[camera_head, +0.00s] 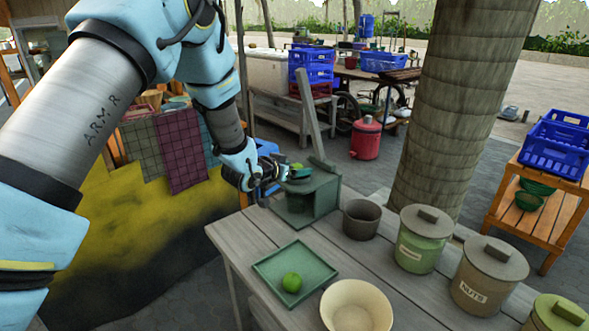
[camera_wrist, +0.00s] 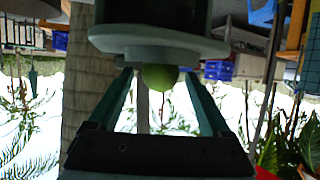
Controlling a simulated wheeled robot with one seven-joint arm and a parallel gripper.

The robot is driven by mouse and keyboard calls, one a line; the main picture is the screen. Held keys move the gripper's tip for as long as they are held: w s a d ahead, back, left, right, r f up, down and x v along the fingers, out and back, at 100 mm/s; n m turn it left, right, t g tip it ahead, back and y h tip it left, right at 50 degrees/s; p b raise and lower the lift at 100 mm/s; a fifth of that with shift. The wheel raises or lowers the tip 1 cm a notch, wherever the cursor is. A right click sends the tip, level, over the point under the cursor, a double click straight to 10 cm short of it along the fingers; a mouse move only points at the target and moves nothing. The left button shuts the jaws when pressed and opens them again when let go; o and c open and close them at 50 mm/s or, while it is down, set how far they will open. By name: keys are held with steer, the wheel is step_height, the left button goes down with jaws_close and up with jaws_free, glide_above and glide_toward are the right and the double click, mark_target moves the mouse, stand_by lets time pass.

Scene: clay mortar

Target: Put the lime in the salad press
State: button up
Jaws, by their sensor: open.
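The salad press (camera_head: 327,198) is a dark green box-like stand at the table's far left end, with a long lever raised steeply. A green lime (camera_head: 297,166) shows at the press's round cup, next to my gripper (camera_head: 285,174). In the wrist view, which looks upside down, this lime (camera_wrist: 160,77) rests against the cup's rim (camera_wrist: 160,45), partly hidden by it. My gripper (camera_wrist: 158,76) is open, its two fingers apart on either side of the lime. A second lime (camera_head: 291,282) lies on a square green tray (camera_head: 268,267).
A dark pot (camera_head: 361,219) stands right of the press. Lidded canisters (camera_head: 423,238) line the table's right side, and a cream bowl (camera_head: 356,306) is at the front. A thick post (camera_head: 455,110) rises behind the table. Bare planks (camera_head: 240,235) show left of the tray.

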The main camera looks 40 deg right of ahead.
steer(key=shift+r+p, duration=0.25)
steer(key=shift+p, duration=0.05)
steer(key=b+v, duration=0.3)
steer(key=v, duration=0.9)
steer(key=w+a+n+t+y, duration=0.25)
steer(key=w+a, duration=0.25)
steer(key=a, duration=0.3)
steer(key=w+a+n+t+y, duration=0.1)
steer(key=w+a+n+y, duration=0.15)
steer(key=w+a, duration=0.45)
steer(key=a+f+n+y, duration=0.25)
steer(key=a+y, duration=0.25)
steer(key=a, duration=1.1)
steer(key=s+a+n+g+y, duration=0.1)
steer(key=s+a+n+g, duration=0.1)
steer(key=s+a, duration=0.3)
steer(key=s+a+n+g+y, duration=0.2)
steer(key=s+a, duration=0.4)
steer(key=a, duration=0.6)
steer(key=shift+s+r+n+g, duration=0.3)
steer(key=shift+n+g, duration=0.45)
steer(key=shift+n, duration=0.4)
